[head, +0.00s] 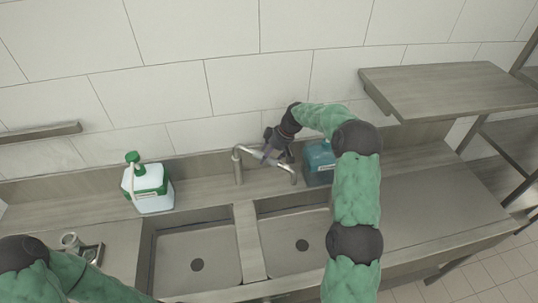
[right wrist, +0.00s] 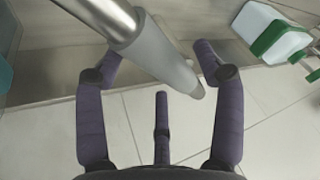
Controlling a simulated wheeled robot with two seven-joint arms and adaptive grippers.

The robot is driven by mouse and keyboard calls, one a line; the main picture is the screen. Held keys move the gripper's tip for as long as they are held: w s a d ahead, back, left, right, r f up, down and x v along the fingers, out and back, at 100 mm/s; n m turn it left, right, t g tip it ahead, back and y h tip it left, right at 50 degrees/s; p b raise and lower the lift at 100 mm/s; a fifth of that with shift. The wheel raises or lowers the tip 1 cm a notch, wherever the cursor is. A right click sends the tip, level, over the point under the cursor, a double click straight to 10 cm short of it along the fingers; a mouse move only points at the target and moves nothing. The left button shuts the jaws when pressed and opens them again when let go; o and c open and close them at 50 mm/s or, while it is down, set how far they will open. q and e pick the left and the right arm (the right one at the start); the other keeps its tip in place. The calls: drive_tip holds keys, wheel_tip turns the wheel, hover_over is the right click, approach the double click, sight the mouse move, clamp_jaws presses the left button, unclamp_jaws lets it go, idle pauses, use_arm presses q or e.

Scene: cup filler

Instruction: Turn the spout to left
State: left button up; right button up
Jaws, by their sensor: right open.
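The metal spout (head: 264,155) rises from the counter behind the two sinks. It reaches to the right in the head view, and its downturned end is over the back of the right sink. My right gripper (head: 275,148) is at the spout's horizontal part, partly covering it. In the right wrist view the spout (right wrist: 165,60) runs diagonally between my open, dark purple fingers. The fingers are around it but not closed; whether one touches it I cannot tell.
A white and green bottle (head: 148,188) stands left of the spout. A blue container (head: 319,163) stands just right of my right gripper, partly hidden by my arm. The left sink (head: 195,255) and right sink (head: 290,255) are empty. A shelf (head: 450,85) overhangs at right.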

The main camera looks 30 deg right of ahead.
drive_tip(key=shift+f, duration=0.15)
clamp_jaws()
drive_tip(key=shift+a, duration=0.1)
drive_tip(key=shift+s, duration=0.1)
